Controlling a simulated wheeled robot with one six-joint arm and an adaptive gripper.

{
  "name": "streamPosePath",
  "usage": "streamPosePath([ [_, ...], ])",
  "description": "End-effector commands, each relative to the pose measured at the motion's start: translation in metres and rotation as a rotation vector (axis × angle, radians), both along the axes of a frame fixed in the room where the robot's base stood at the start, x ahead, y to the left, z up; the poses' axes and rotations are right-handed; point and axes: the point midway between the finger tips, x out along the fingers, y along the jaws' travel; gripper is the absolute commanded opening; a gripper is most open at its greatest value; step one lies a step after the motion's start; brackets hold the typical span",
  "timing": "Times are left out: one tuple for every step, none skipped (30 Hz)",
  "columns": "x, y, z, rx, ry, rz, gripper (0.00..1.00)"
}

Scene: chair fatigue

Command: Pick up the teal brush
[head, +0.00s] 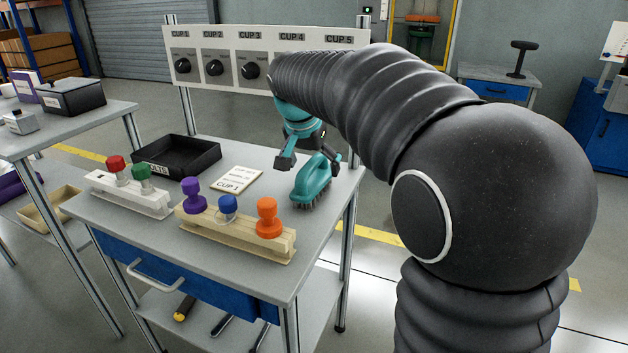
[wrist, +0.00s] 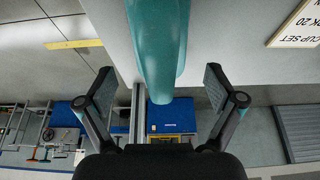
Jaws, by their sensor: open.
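The teal brush (head: 314,178) stands bristles down on the grey workbench top (head: 268,270), near its right edge. My gripper (head: 298,160) is open beside the upper far end of the brush in the head view. In the wrist view the brush (wrist: 160,45) comes down from the top edge, between and ahead of my open gripper's fingers (wrist: 160,90). I see no finger touching it there. The bristles are hidden in the wrist view.
A black tray (head: 209,158) and a cup card (head: 237,180) lie left of the brush. A wooden rack (head: 230,236) with purple, blue and orange stamp-like pieces stands in front. A white rack (head: 130,196) holds red and green ones. A cup dial panel (head: 215,50) rises behind.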

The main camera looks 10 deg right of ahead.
Motion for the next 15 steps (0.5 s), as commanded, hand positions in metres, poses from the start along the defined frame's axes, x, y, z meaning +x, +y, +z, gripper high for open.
streamPosePath([
  [0.001, -0.001, -0.008, 0.000, 0.001, 0.000, 0.93],
  [0.002, -0.002, -0.011, 0.000, 0.001, -0.001, 0.93],
  [0.004, -0.003, -0.015, 0.000, 0.001, -0.001, 0.93],
  [0.005, -0.004, -0.018, 0.000, 0.001, -0.001, 0.93],
  [0.006, -0.004, -0.020, 0.000, 0.001, 0.000, 0.93],
  [0.006, -0.005, -0.022, 0.000, 0.000, 0.000, 0.93],
  [0.007, -0.005, -0.024, 0.000, 0.000, 0.000, 0.93],
  [0.007, -0.005, -0.024, 0.000, 0.000, 0.000, 0.93],
  [0.007, -0.005, -0.025, 0.000, 0.000, 0.000, 0.93],
  [0.007, -0.005, -0.025, 0.000, 0.000, 0.000, 0.93],
  [0.007, -0.005, -0.024, 0.000, 0.000, 0.000, 0.93],
  [0.007, -0.005, -0.024, 0.000, 0.000, 0.000, 0.93],
  [0.007, -0.005, -0.024, 0.000, 0.000, 0.000, 0.93],
  [0.007, -0.005, -0.024, 0.000, 0.000, 0.000, 0.93],
  [0.007, -0.005, -0.024, 0.000, 0.000, 0.000, 0.85],
])
